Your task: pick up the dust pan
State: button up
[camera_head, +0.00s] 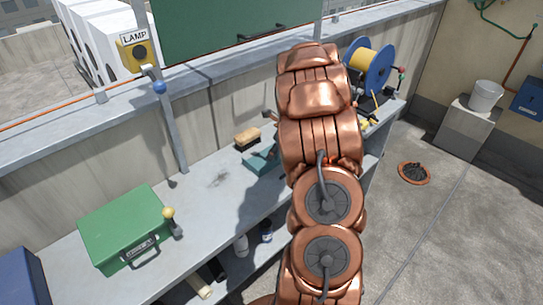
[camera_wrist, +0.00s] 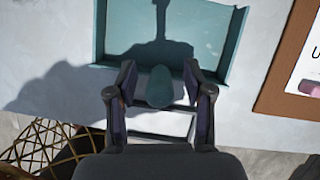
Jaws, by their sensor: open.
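The dust pan is teal with low raised walls. In the head view the dust pan (camera_head: 262,160) lies on the grey bench, its right part hidden by my arm. In the wrist view the dust pan (camera_wrist: 205,35) fills the upper middle, with a shadow across it. Its rounded handle end (camera_wrist: 160,88) points toward my gripper (camera_wrist: 159,74). My gripper is open, with one finger on each side of the handle end and visible gaps to both. I cannot tell the height between them. In the head view my arm hides the gripper.
A wooden brush (camera_head: 247,137) lies just behind the pan. A green box (camera_head: 125,228) and a yellow-knobbed tool (camera_head: 170,222) stand on the left bench. A blue cable reel (camera_head: 370,62) stands at the far end. A brown-framed panel (camera_wrist: 285,65) lies right of the pan. Bench between box and pan is mostly clear.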

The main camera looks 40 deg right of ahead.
jog(key=shift+c, duration=0.5)
grip_shut()
